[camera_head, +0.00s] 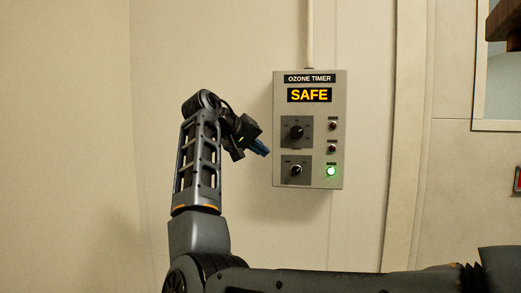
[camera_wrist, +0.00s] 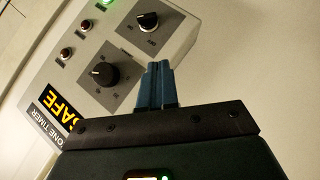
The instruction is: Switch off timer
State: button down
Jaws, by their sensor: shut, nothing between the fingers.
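The ozone timer (camera_head: 309,112) is a grey box on the wall, with a yellow "SAFE" sign. It has an upper black knob (camera_head: 296,132) and a lower knob (camera_head: 296,170) with a light pointer mark. A green lamp (camera_head: 331,171) is lit at its lower right; two lamps above it look dark red. My gripper (camera_head: 264,151) is left of the box at about the height between the knobs. In the wrist view its blue fingers (camera_wrist: 158,85) are together and empty, pointing toward the box's side edge. The lower knob (camera_wrist: 147,21) lies just beyond the fingertips, with no visible contact.
A conduit (camera_head: 310,35) runs up from the box. A vertical trim strip (camera_head: 405,140) and a framed opening (camera_head: 497,85) are at the right. A brown object (camera_head: 505,25) hangs at the upper right. The wall left of my arm is bare.

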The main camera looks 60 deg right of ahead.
aim_at(291, 173)
jog(key=x, duration=0.7)
jog(key=shift+r+p, duration=0.1)
jog(key=shift+p, duration=0.2)
jog(key=shift+s+d+f, duration=0.15)
jog(key=shift+s+f, duration=0.7)
jog(key=shift+s+d+f, duration=0.25)
jog(key=shift+s+f, duration=0.2)
jog(key=shift+f, duration=0.1)
